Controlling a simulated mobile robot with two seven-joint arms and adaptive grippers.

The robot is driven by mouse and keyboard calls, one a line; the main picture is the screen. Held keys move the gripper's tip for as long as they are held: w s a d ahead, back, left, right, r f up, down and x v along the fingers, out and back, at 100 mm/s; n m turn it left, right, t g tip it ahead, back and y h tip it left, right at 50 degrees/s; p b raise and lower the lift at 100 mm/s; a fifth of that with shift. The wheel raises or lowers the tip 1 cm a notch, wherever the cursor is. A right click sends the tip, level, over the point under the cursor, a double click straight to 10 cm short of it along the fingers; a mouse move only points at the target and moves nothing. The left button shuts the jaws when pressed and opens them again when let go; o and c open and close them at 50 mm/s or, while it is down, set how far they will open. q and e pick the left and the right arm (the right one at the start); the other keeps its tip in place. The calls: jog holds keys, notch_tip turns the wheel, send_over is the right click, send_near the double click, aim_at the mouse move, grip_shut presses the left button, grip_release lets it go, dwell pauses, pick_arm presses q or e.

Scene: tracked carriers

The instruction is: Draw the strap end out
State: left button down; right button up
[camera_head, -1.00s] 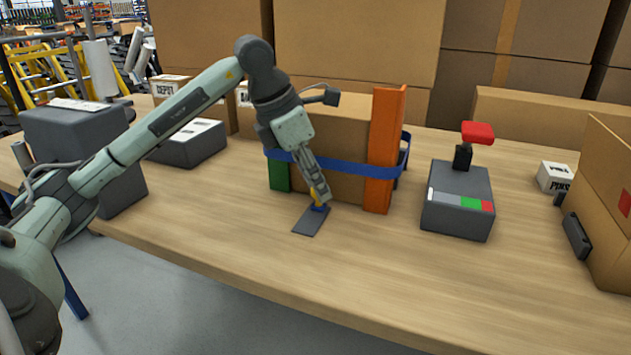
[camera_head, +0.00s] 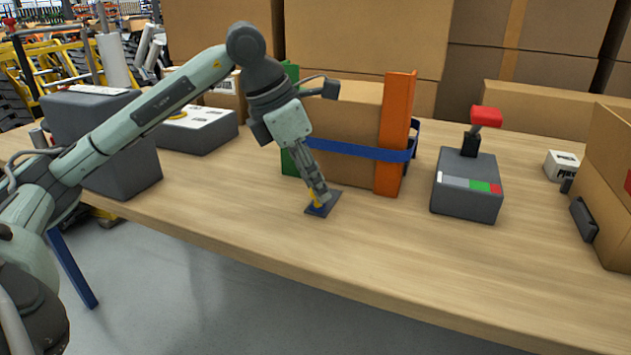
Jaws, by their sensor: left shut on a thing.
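The strap end is low over a small dark plate (camera_head: 331,205) on the table, and the fingers partly hide both. I cannot tell whether it touches the plate. The blue strap (camera_head: 365,151) runs across the carton's front and around an orange corner post (camera_head: 397,130). A green corner post (camera_head: 290,160) stands at the left, partly behind my arm. My right gripper is not in view.
A grey device (camera_head: 467,188) with a red-topped lever (camera_head: 486,116) stands right of the carton. Another carton (camera_head: 612,190) is at the right edge. Grey boxes stand at the left, behind my arm. The table front is clear.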

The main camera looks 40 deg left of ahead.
pick_arm(q)
jog(key=c, duration=1.3)
grip_release()
jog(key=shift+s, duration=0.25)
jog(key=shift+r, duration=0.1)
jog(key=v, duration=1.2)
jog(key=shift+w, duration=0.1)
